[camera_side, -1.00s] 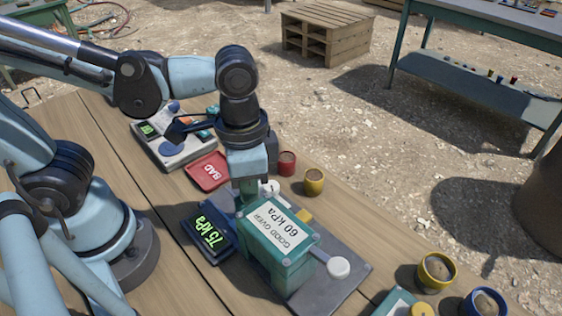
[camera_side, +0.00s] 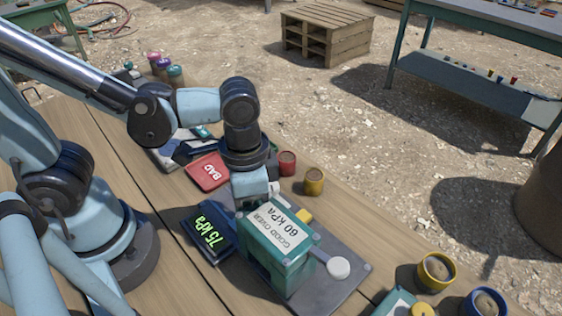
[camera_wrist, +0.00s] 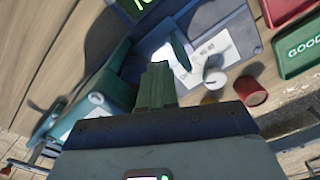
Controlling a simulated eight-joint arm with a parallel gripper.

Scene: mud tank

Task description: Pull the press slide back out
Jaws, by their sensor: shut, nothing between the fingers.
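The press (camera_side: 275,258) is a green block on a grey base plate (camera_side: 345,288), with a label reading "GOOD OVER 60 kPa". A round white knob (camera_side: 338,267) on a short bar sticks out at its right end. A dark display (camera_side: 208,233) beside it reads 75 kPa. My gripper is low just behind the press in the side view, its fingertips hidden there. In the wrist view my gripper (camera_wrist: 157,80) has its green fingers together and empty. A white knob (camera_wrist: 215,78) is right of the fingers. I cannot tell whether my fingers touch any part of the press.
A red BAD tray (camera_side: 208,171) lies behind the display. More cups (camera_side: 436,272) stand at front right. A green GOOD tray (camera_wrist: 305,48) shows in the wrist view.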

